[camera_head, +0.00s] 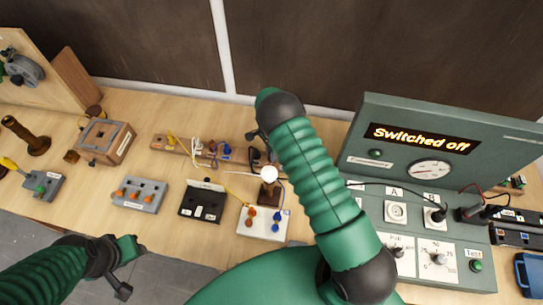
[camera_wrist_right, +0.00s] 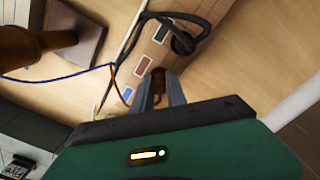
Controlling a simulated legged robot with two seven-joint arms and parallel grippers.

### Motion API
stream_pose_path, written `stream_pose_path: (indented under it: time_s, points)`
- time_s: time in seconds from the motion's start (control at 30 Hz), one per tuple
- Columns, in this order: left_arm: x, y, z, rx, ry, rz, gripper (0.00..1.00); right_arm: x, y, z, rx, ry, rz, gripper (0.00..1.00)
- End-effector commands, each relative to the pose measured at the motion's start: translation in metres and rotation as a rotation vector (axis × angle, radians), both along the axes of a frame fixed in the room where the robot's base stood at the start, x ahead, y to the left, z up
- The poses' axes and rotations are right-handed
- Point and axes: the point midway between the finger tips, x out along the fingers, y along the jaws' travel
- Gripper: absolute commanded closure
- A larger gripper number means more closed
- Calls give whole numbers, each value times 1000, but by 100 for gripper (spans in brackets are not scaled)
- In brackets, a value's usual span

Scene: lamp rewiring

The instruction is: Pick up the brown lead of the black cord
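In the right wrist view, a thin brown lead (camera_wrist_right: 116,88) curves down beside a pale cord and reaches the left finger. A blue lead (camera_wrist_right: 60,77) runs off left. My right gripper (camera_wrist_right: 158,80) points at a wooden strip, its fingers a small gap apart, with something brown between the tips. Whether they press on it, I cannot tell. A black cord loop (camera_wrist_right: 188,38) lies just beyond. In the head view, the right gripper (camera_head: 254,136) is mostly hidden behind its own arm. My left gripper (camera_head: 128,267) is open and empty, low at the left.
The wooden strip (camera_wrist_right: 145,65) carries coloured labels. In the head view, a lamp stand with a white bulb (camera_head: 269,174) stands close to my right arm. A green test panel (camera_head: 450,115) reading "Switched off" fills the right. Several small boxes, including a grey one (camera_head: 140,194), stand left.

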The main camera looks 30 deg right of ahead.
Motion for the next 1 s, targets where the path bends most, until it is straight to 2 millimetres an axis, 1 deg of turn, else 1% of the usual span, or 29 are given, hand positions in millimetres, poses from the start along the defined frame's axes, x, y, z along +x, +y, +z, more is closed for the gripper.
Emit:
stream_pose_path:
  time_s: [0.03, 0.1, 0.13, 0.47, 0.57, 0.67, 0.8, 0.9, 1.0]
  points:
    - [0, 0, 0, 0, 0, 0, 59, 0, 0, 0, 0, 0, 0, 90]
    - [0, 0, 0, 0, 0, 0, 59, 0, 0, 0, 0, 0, 0, 99]
    - [0, 0, 0, 0, 0, 0, 59, 0, 0, 0, 0, 0, 0, 100]
    - [0, 0, 0, 0, 0, 0, 59, 0, 0, 0, 0, 0, 0, 100]
    - [0, 0, -3, 0, 0, 0, 59, 1, 0, 5, -1, -1, 1, 100]
    - [0, 0, -11, 0, 0, 0, 59, 2, 0, 20, -2, -4, 1, 100]
    - [0, 0, -23, 0, 0, 0, 59, 1, 0, 55, -1, -5, 1, 100]
    - [0, 0, -29, 0, 0, 0, 59, 1, 1, 78, 0, -4, 1, 100]
    - [0, 0, -30, 0, 0, 0, 59, 0, 1, 93, -1, -1, 3, 100]
